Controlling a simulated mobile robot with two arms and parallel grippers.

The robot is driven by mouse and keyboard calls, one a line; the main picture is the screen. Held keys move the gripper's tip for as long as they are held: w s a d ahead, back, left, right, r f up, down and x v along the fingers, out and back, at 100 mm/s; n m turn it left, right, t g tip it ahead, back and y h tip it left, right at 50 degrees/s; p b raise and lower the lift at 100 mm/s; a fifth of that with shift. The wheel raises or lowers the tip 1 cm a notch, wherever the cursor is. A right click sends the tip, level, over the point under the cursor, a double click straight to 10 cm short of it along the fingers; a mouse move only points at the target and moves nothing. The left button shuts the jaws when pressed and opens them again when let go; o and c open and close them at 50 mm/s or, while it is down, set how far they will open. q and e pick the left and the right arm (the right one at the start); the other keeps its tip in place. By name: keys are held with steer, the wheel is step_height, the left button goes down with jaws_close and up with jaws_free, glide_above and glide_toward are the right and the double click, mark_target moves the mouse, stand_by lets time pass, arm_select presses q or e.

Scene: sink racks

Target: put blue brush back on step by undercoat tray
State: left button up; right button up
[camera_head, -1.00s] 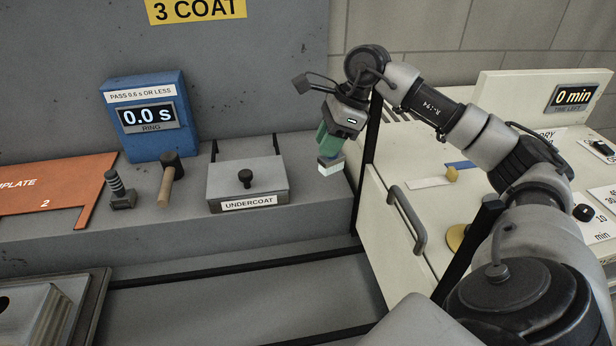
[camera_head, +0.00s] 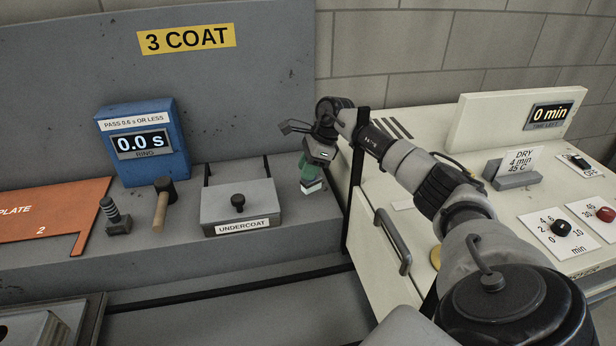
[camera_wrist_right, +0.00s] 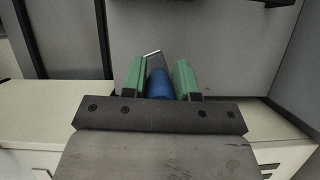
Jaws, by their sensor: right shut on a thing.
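The undercoat tray (camera_head: 218,207), a grey lidded box with a black knob, stands on the grey step (camera_head: 165,246) in the head view. My right gripper (camera_head: 307,176) is to the right of the tray, at the step's right end. Its green fingers are shut on the blue brush. The brush's pale bristle end (camera_head: 314,187) points down below the fingers; I cannot tell whether it touches the step. In the right wrist view the blue handle (camera_wrist_right: 159,84) lies between the green fingers (camera_wrist_right: 160,82). My left gripper is not in view.
A hammer (camera_head: 161,205) and a dark ribbed tool (camera_head: 115,217) stand left of the tray, before the blue ring timer (camera_head: 142,145). A cream cabinet (camera_head: 376,250) with a handle is right of the step. A black post (camera_head: 356,150) rises between them.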

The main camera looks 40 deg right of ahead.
step_height(320, 180, down, 3)
steer(key=shift+s+f+p, duration=0.15)
steer(key=shift+p, duration=0.7)
steer(key=shift+f, duration=0.35)
steer(key=o, duration=0.9)
